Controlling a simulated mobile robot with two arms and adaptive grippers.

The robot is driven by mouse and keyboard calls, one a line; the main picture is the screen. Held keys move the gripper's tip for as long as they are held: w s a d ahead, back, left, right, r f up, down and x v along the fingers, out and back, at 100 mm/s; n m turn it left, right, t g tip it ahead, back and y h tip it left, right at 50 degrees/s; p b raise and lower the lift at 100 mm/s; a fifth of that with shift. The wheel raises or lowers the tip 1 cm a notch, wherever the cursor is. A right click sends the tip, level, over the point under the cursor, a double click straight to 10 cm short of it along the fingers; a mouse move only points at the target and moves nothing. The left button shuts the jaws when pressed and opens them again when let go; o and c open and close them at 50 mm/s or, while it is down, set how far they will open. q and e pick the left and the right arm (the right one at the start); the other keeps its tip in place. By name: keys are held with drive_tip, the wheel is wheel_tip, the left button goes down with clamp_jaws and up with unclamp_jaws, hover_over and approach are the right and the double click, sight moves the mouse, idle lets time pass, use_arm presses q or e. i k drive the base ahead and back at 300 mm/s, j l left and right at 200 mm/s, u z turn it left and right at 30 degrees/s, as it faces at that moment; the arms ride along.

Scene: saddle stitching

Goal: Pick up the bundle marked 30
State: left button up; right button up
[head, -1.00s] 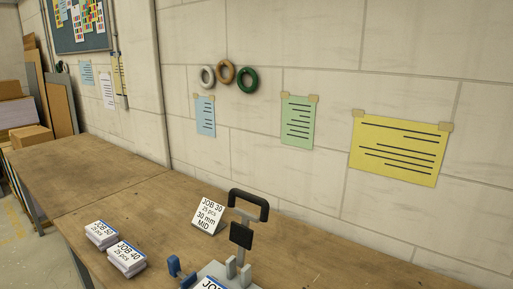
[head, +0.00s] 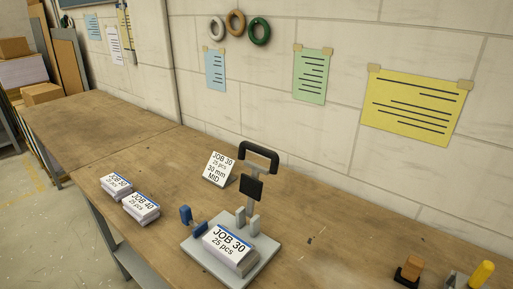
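The bundle marked JOB 30 (head: 231,249) lies on the light grey base plate (head: 262,264) of a stapling press with a black handle (head: 259,155). The bundle is a white stack with a blue edge, printed "25 pcs". A card (head: 219,169) reading "JOB 30, 25 pcs, 30 mm, MID" stands behind the press. Neither of my grippers is in view.
Two other bundles lie left of the press, one marked JOB 40 (head: 140,207) and a farther one (head: 115,186) with a less clear number. A wooden block on a black base (head: 409,270) and a yellow-handled tool (head: 481,273) are at the right. The wooden table (head: 100,130) is clear toward the back left.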

sight(227, 246)
drive_tip(key=k+l+z, duration=0.15)
drive_tip(key=k+l, duration=0.15)
drive_tip(key=k+l+z, duration=0.15)
drive_tip(key=l, duration=0.35)
drive_tip(key=k+l+z, duration=0.1)
drive_tip(key=k+l, duration=0.25)
drive_tip(key=l, duration=0.1)
